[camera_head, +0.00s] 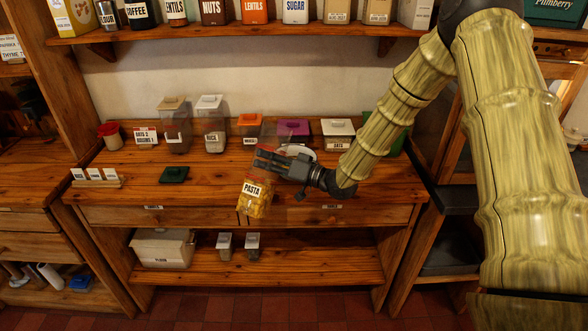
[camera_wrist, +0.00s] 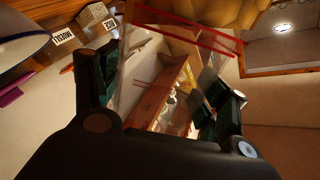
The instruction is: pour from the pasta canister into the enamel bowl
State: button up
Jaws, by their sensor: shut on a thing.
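The pasta canister (camera_head: 256,196) is clear, with yellow pasta inside and a white PASTA label. It is held at the counter's front edge and looks somewhat tilted. My gripper (camera_head: 264,165) is shut on it near its upper part. In the wrist view the clear canister (camera_wrist: 140,52), with red edge lines, sits between my fingers (camera_wrist: 155,95). The enamel bowl (camera_head: 298,150) is white and stands on the counter just behind my gripper, which partly hides it. A pale bowl with a dark rim also shows at the upper left of the wrist view (camera_wrist: 22,50).
A dark green lid (camera_head: 174,174) lies on the counter (camera_head: 140,187) left of the canister. Behind stand a rice canister (camera_head: 212,125), a purple-lidded box (camera_head: 293,128) and an oats box (camera_head: 338,134). A shelf of canisters hangs above.

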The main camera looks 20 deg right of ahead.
jog(key=shift+r+n, duration=0.7)
jog(key=shift+n, duration=0.1)
jog(key=shift+w+d+r+n+b, duration=0.1)
jog(key=shift+w+d+n+b, duration=0.1)
jog(key=shift+n+b, duration=0.55)
jog(key=shift+w+d+r+n+b, duration=0.15)
jog(key=shift+r+n+b, duration=0.15)
jog(key=shift+n, duration=0.3)
jog(key=shift+w+d+r+n+b, duration=0.1)
jog(key=shift+r+n+b, duration=0.15)
jog(key=shift+n, duration=0.3)
jog(key=shift+s+a, duration=0.1)
jog(key=shift+s+a+r+n+b, duration=0.35)
jog(key=shift+s+a+r+n, duration=0.4)
jog(key=shift+s+a, duration=0.15)
jog(key=shift+s+a+r+n+b, duration=0.35)
jog(key=shift+s+a+r+n, duration=0.45)
jog(key=shift+s, duration=0.1)
jog(key=shift+f, duration=0.1)
jog(key=shift+f, duration=0.1)
